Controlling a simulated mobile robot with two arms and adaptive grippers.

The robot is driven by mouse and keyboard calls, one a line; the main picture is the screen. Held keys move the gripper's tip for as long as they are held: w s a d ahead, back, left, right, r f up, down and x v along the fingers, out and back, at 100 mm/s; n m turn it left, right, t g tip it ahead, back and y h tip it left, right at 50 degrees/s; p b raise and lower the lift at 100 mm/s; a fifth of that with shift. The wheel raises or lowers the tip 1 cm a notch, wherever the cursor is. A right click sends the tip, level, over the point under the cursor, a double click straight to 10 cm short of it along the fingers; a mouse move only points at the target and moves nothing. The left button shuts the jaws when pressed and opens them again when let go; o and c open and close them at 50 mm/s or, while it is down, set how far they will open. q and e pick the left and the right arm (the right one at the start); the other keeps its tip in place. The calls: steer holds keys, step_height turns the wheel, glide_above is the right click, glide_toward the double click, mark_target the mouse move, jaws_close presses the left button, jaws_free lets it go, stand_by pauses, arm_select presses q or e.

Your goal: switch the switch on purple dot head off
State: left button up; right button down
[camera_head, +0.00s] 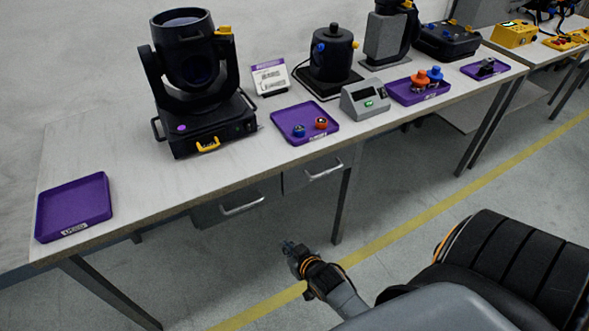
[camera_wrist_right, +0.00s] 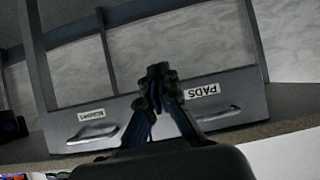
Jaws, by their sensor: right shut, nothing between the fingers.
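The purple dot head (camera_head: 190,85) is a black moving-head light standing on the bench at the left. Its base has a purple dot (camera_head: 182,128), a yellow handle (camera_head: 208,145) on the front, and a small green-lit switch (camera_head: 250,127) at the right of the front face. My right gripper (camera_head: 287,245) is shut and empty. It is in front of the bench and below its top, well apart from the head. In the right wrist view its closed fingers (camera_wrist_right: 158,75) are in front of the bench drawers. My left gripper is not in view.
The bench (camera_head: 120,145) carries an empty purple tray (camera_head: 75,207) at the left and a purple tray (camera_head: 305,135) with two small knobs right of the head. A grey box (camera_head: 365,99) with a green display and other lights stand further right. Drawers (camera_head: 228,207) hang under the bench edge.

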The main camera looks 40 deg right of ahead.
steer(key=shift+s+a+f+g, duration=0.15)
steer(key=shift+s+f, duration=0.4)
steer(key=shift+f, duration=0.05)
steer(key=shift+s+a+f+g, duration=0.15)
steer(key=shift+s+f, duration=0.35)
steer(key=shift+f, duration=0.1)
steer(key=s+a+f+n+g+y, duration=0.1)
steer(key=s+a+f+g, duration=0.1)
steer(key=s+f, duration=0.55)
steer(key=s+a+f+n+g, duration=0.1)
steer(key=s+a+f+g, duration=0.15)
steer(key=s+f, duration=0.5)
steer(key=s+f+g, duration=0.2)
steer(key=s+f, duration=0.3)
steer(key=s, duration=0.4)
steer(key=s+f+n+g+p, duration=0.1)
steer(key=s+f+g, duration=0.2)
steer(key=s, duration=0.7)
step_height(320, 180, down, 2)
steer(key=shift+s+f, duration=0.2)
steer(key=shift+s, duration=0.1)
